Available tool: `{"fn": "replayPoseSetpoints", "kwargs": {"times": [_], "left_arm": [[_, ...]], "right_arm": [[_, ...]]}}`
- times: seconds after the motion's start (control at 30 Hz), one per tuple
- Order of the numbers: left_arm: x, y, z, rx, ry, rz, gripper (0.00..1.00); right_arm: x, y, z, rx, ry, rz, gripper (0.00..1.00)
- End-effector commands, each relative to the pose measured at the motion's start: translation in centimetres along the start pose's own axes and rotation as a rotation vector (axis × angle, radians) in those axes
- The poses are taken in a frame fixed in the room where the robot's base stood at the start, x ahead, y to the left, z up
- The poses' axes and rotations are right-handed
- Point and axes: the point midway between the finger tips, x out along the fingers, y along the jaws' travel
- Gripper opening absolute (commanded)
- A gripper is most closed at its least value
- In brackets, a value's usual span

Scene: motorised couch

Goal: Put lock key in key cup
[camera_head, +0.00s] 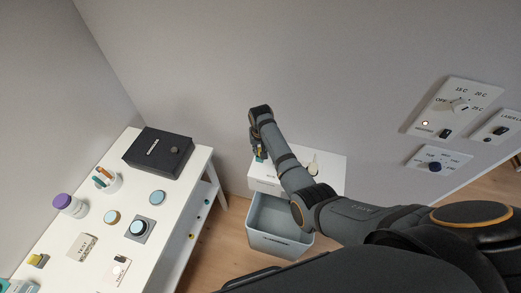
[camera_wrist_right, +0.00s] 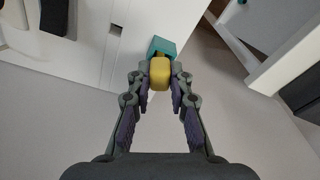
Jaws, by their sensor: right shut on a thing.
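My right gripper (camera_head: 260,157) is over the far left part of a white cabinet, at the end of the dark arm. In the right wrist view my right gripper (camera_wrist_right: 160,80) is shut on a yellow piece, apparently the lock key (camera_wrist_right: 160,74). A teal block (camera_wrist_right: 162,47) shows directly beyond it; I cannot tell whether the two are joined. A white cup (camera_head: 110,184) with orange and teal sticks stands on the white table; it may be the key cup, but I cannot read a label. My left gripper is not in view.
The white cabinet (camera_head: 330,174) has a pale knob on top and an open grey drawer (camera_head: 277,222) below. The white table (camera_head: 185,205) carries a black box (camera_head: 158,153), a purple-lidded jar (camera_head: 70,205) and several round buttons. Wall panels (camera_head: 455,108) are at right.

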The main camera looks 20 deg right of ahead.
Motion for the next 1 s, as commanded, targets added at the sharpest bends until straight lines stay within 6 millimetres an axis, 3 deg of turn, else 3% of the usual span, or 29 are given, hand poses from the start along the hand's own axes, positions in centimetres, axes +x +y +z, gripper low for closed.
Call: {"fn": "replayPoseSetpoints", "kwargs": {"times": [0.03,0.07,0.23,0.6,1.0], "left_arm": [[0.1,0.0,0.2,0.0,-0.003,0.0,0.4],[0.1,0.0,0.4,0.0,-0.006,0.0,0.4],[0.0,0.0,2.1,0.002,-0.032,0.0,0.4],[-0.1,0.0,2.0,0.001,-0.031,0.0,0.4],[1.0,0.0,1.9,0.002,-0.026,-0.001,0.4]], "right_arm": [[0.2,0.0,0.0,0.0,0.0,0.0,0.0],[0.2,0.0,0.0,0.0,0.0,0.0,0.21],[0.1,0.0,0.0,0.0,0.001,0.0,0.42],[-0.6,0.0,-0.1,0.0,0.001,0.0,0.42],[-9.5,-0.1,-0.1,0.001,0.005,-0.002,0.42]]}}
